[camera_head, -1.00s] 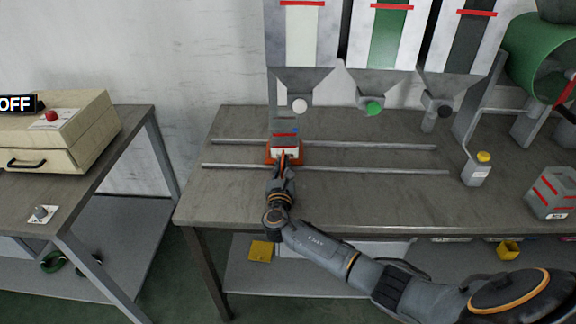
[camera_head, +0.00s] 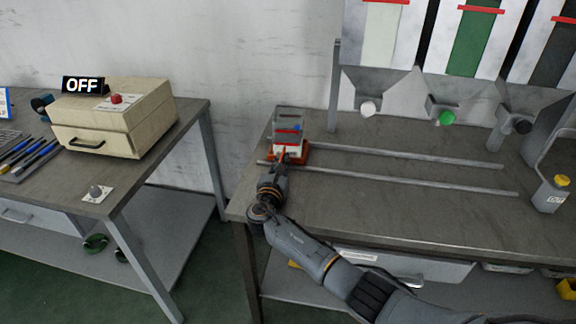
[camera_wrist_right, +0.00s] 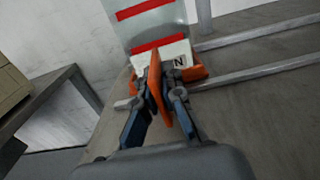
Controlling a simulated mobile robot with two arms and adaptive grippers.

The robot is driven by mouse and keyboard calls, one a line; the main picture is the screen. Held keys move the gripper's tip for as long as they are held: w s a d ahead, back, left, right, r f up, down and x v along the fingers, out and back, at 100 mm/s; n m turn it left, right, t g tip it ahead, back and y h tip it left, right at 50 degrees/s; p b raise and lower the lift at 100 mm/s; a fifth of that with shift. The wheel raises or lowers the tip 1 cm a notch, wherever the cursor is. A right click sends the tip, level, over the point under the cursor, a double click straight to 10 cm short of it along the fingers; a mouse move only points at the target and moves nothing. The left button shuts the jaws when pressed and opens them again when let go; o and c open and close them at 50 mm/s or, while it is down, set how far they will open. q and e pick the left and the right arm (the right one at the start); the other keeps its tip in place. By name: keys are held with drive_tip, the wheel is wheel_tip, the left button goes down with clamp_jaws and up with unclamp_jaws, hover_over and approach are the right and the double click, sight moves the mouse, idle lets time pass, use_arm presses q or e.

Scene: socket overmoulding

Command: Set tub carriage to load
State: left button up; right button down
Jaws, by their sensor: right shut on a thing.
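The tub carriage (camera_head: 303,157) is orange and sits at the left end of two rails (camera_head: 400,176) on the bench. A clear tub (camera_head: 289,121) with red marks and a white label stands upright on it. The tub also shows at the top of the right wrist view (camera_wrist_right: 150,28). My right gripper (camera_head: 281,160) is at the carriage's front. In the right wrist view its fingers (camera_wrist_right: 161,92) are shut on the carriage's orange upright handle (camera_wrist_right: 155,72). My left gripper is not in view.
White (camera_head: 368,108), green (camera_head: 446,117) and black (camera_head: 522,126) hopper outlets hang right of the carriage. A bottle with a yellow cap (camera_head: 550,195) stands at the bench's right. A cream box (camera_head: 115,118) with an OFF sign sits on the left table. The rails right of the carriage are clear.

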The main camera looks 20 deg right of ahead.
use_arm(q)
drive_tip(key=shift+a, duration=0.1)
use_arm(e)
drive_tip(key=shift+a, duration=0.25)
drive_tip(key=c, duration=1.5)
unclamp_jaws()
drive_tip(key=shift+w, duration=0.1)
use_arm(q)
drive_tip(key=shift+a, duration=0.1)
use_arm(e)
drive_tip(key=v, duration=1.2)
